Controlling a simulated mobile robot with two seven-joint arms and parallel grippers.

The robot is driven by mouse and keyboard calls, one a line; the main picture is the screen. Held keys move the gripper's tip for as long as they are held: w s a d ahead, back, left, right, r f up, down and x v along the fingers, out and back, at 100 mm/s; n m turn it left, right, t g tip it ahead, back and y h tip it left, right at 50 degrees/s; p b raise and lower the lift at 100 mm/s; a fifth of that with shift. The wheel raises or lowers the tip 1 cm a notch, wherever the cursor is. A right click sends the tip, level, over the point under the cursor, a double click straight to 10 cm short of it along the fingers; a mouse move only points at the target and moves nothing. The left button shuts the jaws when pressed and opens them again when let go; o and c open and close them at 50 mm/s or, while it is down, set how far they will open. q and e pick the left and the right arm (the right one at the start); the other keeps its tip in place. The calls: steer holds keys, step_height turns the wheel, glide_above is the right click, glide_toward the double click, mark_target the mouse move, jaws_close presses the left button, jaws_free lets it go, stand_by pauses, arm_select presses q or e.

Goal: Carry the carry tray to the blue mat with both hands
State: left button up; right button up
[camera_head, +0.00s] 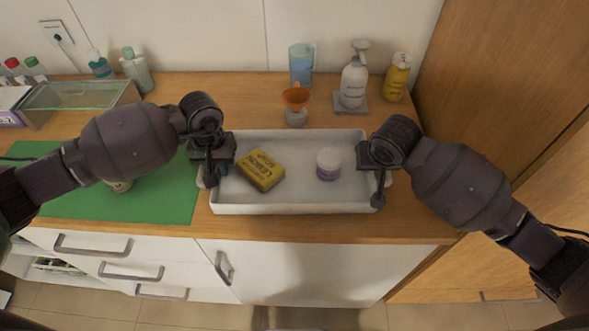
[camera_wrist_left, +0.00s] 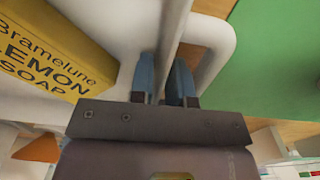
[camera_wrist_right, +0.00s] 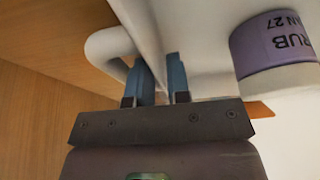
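The carry tray (camera_head: 295,208) is white, shallow and rectangular, on the wooden counter. It holds a yellow lemon soap box (camera_head: 261,170) and a small white and purple jar (camera_head: 328,164). My left gripper (camera_head: 209,174) is at its left end; in the left wrist view the fingers (camera_wrist_left: 164,78) are close together on either side of the end wall, beside a white loop handle (camera_wrist_left: 222,45). My right gripper (camera_head: 379,188) is at the right end; its fingers (camera_wrist_right: 160,80) likewise pinch the wall in the right wrist view. I see no blue mat.
A green mat (camera_head: 165,205) lies left of the tray, with an object partly hidden by my left arm. Behind the tray stand an orange funnel (camera_head: 296,97), a blue jug (camera_head: 301,64), a pump bottle (camera_head: 354,75) and a yellow bottle (camera_head: 397,77). A wooden panel (camera_head: 490,60) rises at right.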

arm_select(q)
steer(key=shift+f, duration=0.2)
arm_select(e)
steer(key=shift+f, duration=0.1)
arm_select(q)
jaws_close()
arm_select(e)
jaws_close()
arm_select(q)
steer(key=shift+r, duration=0.2)
arm_select(e)
steer(key=shift+w+r, duration=0.1)
steer(key=shift+r, duration=0.1)
